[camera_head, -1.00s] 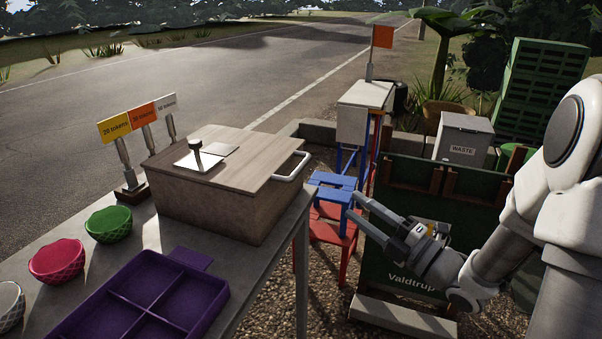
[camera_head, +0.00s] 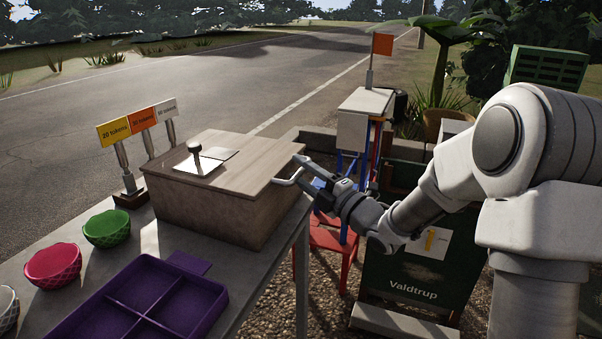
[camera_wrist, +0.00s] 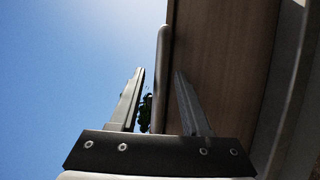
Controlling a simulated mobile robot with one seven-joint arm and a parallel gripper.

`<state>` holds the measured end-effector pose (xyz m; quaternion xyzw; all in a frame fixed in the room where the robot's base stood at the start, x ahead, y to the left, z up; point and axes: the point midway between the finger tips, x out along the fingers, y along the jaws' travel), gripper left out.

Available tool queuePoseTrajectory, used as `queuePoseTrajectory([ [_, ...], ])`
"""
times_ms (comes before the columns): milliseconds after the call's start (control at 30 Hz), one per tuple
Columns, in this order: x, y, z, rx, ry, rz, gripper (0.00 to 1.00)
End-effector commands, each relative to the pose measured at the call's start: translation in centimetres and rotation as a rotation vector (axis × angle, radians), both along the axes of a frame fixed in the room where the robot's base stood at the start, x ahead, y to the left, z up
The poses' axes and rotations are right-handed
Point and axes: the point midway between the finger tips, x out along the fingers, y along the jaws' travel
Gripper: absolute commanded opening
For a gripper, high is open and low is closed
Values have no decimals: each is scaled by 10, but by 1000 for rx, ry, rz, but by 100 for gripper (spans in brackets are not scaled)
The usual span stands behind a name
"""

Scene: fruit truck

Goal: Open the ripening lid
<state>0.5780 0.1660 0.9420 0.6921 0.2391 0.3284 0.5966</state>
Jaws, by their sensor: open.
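The ripening lid (camera_head: 247,172) is a light wooden board lying flat on top of a brown box (camera_head: 200,209) on the table. A pale bar handle (camera_head: 281,182) sticks out from its right side, partly hidden by my gripper. My gripper (camera_head: 304,172) is open at the handle, reaching in from the right. In the wrist view, the handle bar (camera_wrist: 163,60) runs between the two spread fingers of my gripper (camera_wrist: 158,75), with the wooden lid (camera_wrist: 215,50) to the right. I cannot tell whether a finger touches the bar.
A purple divided tray (camera_head: 187,263) and several bowls, including a green one (camera_head: 106,229), stand on the table in front of the box. Price signs (camera_head: 140,124) stand behind left. A green Valdtrup board (camera_head: 420,270) and a red stool (camera_head: 333,238) are below my arm.

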Motion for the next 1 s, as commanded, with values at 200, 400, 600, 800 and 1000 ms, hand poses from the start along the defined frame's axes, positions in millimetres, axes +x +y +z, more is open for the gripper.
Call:
queuePoseTrajectory([
  [200, 1, 1, 0, 0, 2, -1, 47],
  [400, 1, 1, 0, 0, 0, 0, 24],
  [600, 1, 1, 0, 0, 0, 0, 0],
  [800, 1, 1, 0, 0, 0, 0, 0],
  [1000, 1, 1, 0, -1, 1, 0, 0],
])
